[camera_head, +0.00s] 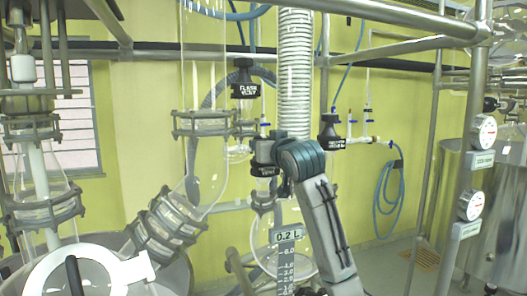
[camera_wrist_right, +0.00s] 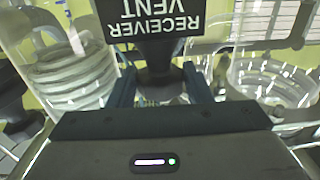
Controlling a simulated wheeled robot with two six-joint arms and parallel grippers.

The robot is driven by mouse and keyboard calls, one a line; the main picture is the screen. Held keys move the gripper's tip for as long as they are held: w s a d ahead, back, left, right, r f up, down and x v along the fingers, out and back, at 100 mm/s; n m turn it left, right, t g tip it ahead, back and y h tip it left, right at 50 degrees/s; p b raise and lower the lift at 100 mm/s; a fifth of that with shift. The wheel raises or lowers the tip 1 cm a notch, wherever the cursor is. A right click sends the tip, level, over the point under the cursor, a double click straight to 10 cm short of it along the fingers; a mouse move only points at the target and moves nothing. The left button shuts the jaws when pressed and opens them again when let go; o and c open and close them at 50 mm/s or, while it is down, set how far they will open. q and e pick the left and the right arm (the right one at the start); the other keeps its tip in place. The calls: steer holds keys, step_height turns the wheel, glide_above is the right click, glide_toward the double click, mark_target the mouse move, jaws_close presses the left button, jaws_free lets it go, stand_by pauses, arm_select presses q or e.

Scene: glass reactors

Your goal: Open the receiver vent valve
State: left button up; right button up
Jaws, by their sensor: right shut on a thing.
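The receiver vent valve (camera_head: 263,152) is a dark knob with a black label in the middle of the head view, partly covered by my right arm. In the right wrist view its label (camera_wrist_right: 152,18) reads "RECEIVER VENT" upside down, with the dark valve body (camera_wrist_right: 160,55) below it. My right gripper (camera_wrist_right: 162,90) has one finger on each side of the valve's dark neck and is shut on it. The label hides part of the valve, and I cannot tell how far the valve is turned. My left gripper is not in view.
The flash vent valve (camera_head: 245,90) hangs above left. Another black labelled valve (camera_head: 331,132) is close on the right. A glass receiver with a 0.2 L scale (camera_head: 287,262) stands below. Glass columns, a white corrugated hose (camera_head: 295,75) and metal rails crowd the space.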

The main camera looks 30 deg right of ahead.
steer(key=n+y, duration=0.2)
steer(key=y, duration=0.1)
steer(key=n+y, duration=0.1)
steer(key=y, duration=0.2)
steer(key=d+n+y, duration=0.1)
steer(key=n+y, duration=0.1)
steer(key=shift+n+y+b, duration=0.3)
steer(key=shift+y+b, duration=0.1)
steer(key=shift+a, duration=0.1)
steer(key=o, duration=1)
steer(key=shift+s+a+r, duration=0.1)
steer(key=shift+a, duration=0.05)
